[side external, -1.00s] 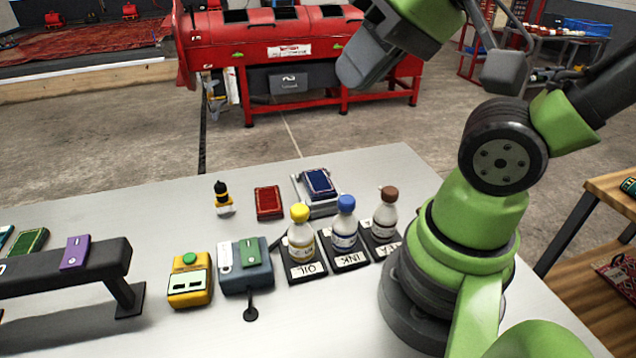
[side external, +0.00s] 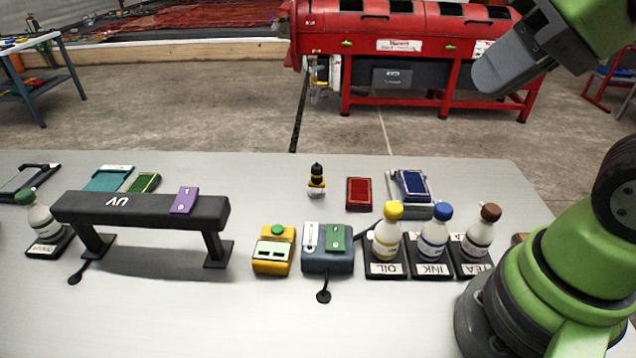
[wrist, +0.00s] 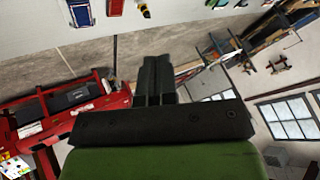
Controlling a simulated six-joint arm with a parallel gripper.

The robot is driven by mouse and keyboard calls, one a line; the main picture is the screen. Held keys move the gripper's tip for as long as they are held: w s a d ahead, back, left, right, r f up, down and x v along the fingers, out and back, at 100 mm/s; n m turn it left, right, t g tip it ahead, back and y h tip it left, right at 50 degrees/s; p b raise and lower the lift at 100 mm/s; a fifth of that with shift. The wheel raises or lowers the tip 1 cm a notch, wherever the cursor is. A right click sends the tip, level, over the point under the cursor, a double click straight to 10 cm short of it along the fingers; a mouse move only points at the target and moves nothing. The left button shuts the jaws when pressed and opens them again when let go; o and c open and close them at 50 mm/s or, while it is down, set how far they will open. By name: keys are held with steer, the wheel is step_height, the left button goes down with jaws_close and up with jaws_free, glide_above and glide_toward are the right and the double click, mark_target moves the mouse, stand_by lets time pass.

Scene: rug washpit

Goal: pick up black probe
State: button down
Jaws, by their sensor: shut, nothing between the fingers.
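A small black probe with a round end (side external: 323,296) lies on the table in front of the blue-grey meter box (side external: 328,262). A similar black round-ended piece (side external: 75,279) lies by the left foot of the black UV stand (side external: 135,212). I cannot tell from the picture which one the task means. My gripper (side external: 484,80) is raised at the upper right, far above and away from both, shut and empty. In the wrist view the shut fingers (wrist: 156,80) point out past the table, and neither black piece can be made out.
A yellow meter (side external: 273,250) stands left of the blue-grey box. Oil (side external: 387,236), ink (side external: 434,235) and tea (side external: 480,235) bottles stand to its right. The front table is clear.

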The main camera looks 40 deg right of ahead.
steer(key=c, duration=0.7)
jaws_free()
